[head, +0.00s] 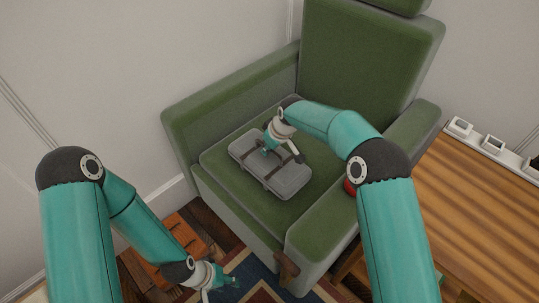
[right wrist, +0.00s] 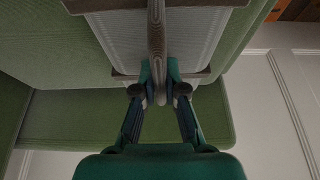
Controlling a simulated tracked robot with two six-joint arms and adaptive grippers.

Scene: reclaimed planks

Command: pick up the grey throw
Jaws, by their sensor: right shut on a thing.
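The grey throw (head: 285,178) is a folded grey bundle with two dark brown straps, lying on the seat of the green armchair (head: 232,150). My right gripper (head: 268,150) reaches down onto it from above. In the right wrist view its fingertips (right wrist: 160,75) are closed on a brownish upright strap or handle at the middle of the throw (right wrist: 200,30). The bundle looks to be on or very near the seat; I cannot tell if there is a gap. My left gripper (head: 222,285) hangs low near the floor, away from the chair, too small to tell its opening.
A wooden table (head: 480,200) stands right of the chair, with small white frames (head: 492,145) along its back. A red object (head: 349,187) shows partly behind my right arm. An orange-brown wooden thing (head: 180,232) and a patterned rug (head: 262,272) are on the floor.

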